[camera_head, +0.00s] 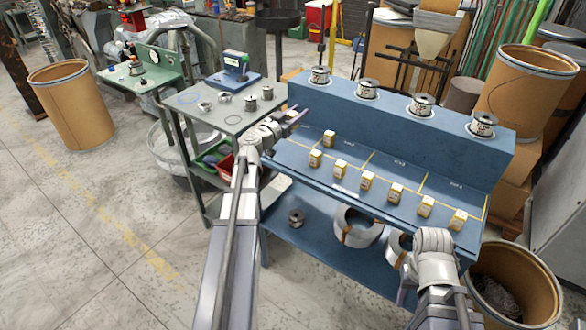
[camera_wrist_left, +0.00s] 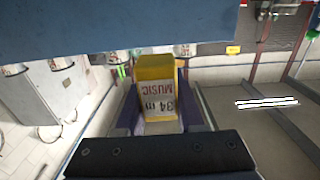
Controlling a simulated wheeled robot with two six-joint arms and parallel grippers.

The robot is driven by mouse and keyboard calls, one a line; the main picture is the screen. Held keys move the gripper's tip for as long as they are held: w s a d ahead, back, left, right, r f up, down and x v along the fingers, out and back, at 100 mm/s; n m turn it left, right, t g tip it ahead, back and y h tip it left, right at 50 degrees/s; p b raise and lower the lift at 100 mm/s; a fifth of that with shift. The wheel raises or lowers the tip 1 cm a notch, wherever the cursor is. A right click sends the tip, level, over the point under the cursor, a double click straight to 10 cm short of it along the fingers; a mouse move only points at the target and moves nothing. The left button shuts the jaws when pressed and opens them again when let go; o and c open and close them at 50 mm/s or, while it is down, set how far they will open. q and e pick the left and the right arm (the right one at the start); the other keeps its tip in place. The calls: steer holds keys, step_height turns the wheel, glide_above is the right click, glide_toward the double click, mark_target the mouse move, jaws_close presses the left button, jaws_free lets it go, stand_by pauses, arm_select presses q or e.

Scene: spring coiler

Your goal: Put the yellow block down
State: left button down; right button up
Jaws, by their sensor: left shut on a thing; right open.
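My left gripper (camera_head: 296,117) is at the left end of the blue bench, near the edge of the grey table. In the left wrist view, its fingers (camera_wrist_left: 157,115) are shut on a yellow block (camera_wrist_left: 154,68) with a white label reading "34 in MUSIC". I cannot make out this held block in the head view. Several similar yellow blocks stand along the bench's front shelf, such as one at the left (camera_head: 316,158) and one at the right (camera_head: 458,219). My right gripper (camera_head: 405,285) is low in front of the bench, open, with little of it showing.
The blue bench (camera_head: 390,115) has a raised back ledge carrying several wire spools (camera_head: 421,105). The grey table (camera_head: 190,103) beside it holds small spools and a blue device (camera_head: 234,68). Wire coils (camera_head: 358,228) lie on the lower shelf. A cardboard drum (camera_head: 541,285) stands at the right.

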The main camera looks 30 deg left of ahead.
arm_select(q)
steer(key=shift+f, duration=0.65)
arm_select(e)
steer(key=shift+f, duration=0.65)
arm_select(q)
step_height(320, 180, down, 5)
steer(key=b, duration=0.5)
arm_select(e)
step_height(320, 180, down, 5)
arm_select(q)
steer(key=shift+f, duration=0.15)
arm_select(e)
steer(key=shift+f, duration=0.1)
arm_select(q)
step_height(320, 180, down, 4)
steer(key=b, duration=0.4)
steer(key=shift+f+b, duration=0.15)
steer(key=shift+b, duration=0.25)
arm_select(e)
step_height(320, 180, down, 4)
steer(key=shift+f, duration=0.15)
steer(key=shift+f, duration=0.1)
arm_select(q)
steer(key=shift+f, duration=0.2)
steer(key=c, duration=0.5)
jaws_free()
arm_select(e)
steer(key=shift+f, duration=0.1)
